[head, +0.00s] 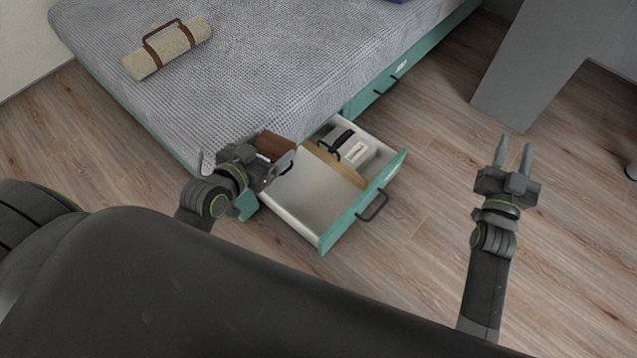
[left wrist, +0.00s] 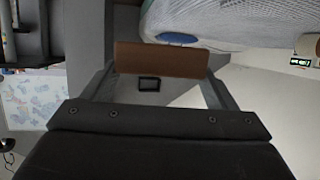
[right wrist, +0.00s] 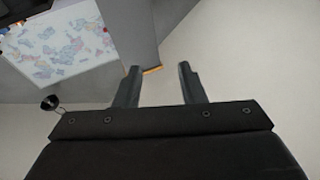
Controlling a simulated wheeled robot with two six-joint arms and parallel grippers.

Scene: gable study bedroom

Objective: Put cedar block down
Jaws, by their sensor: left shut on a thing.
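The cedar block (head: 274,146) is a reddish-brown block at the left side of the open drawer in the head view. My left gripper (head: 268,166) is shut on it. In the left wrist view the cedar block (left wrist: 162,60) spans between the two fingers of my left gripper (left wrist: 160,80). Whether the block touches the drawer is hard to tell. My right gripper (head: 513,152) is open and empty above the floor at the right; its spread fingers also show in the right wrist view (right wrist: 158,85).
A teal-fronted drawer (head: 312,205) is pulled out from under the bed (head: 250,65). A wooden divider (head: 337,167) splits it; a pale boxy thing with a dark handle (head: 355,152) lies behind it. The near compartment is empty. A rolled mat (head: 165,52) lies on the bed.

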